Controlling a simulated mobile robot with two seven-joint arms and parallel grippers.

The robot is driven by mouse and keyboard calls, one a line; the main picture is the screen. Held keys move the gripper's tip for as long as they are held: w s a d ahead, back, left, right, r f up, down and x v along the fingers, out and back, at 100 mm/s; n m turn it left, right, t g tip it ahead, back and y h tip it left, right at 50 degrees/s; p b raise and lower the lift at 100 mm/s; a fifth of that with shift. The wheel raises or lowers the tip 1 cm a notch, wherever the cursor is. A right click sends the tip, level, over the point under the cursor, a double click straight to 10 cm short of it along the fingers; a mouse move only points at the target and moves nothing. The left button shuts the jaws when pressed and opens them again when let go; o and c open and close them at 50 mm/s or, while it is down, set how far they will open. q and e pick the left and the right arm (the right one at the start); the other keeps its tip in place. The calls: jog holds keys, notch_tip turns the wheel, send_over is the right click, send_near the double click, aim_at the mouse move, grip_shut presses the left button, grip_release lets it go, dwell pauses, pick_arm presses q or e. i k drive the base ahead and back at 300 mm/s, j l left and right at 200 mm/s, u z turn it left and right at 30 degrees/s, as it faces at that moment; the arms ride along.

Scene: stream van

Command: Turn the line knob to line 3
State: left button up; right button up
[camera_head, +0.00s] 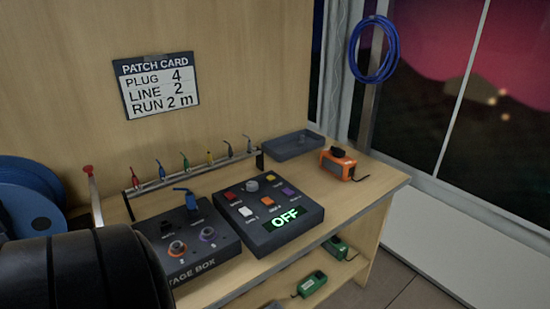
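A dark control box (305,208) stands on the wooden bench, right of the stage box (215,258). A round grey knob (251,185) sits near its back edge; its label and pointer are too small to read, so I cannot tell whether it is the line knob or where it points. Coloured buttons and a white button (245,211) surround it. The lit display (286,217) reads OFF. Neither gripper is in view.
The patch card (157,87) on the wall reads plug 4, line 2, run 2 m. Several coloured plugs line a rack (185,179) behind the boxes. A grey tray (293,146) and an orange device (338,163) stand at the right. Blue reels (25,195) stand at the left.

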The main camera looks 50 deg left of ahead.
aim_at(252, 187)
jog(key=i+u, duration=0.45)
jog(key=i+l+u, duration=0.2)
jog(key=i+u, duration=0.25)
jog(key=i+l+u, duration=0.3)
jog(key=u, duration=0.15)
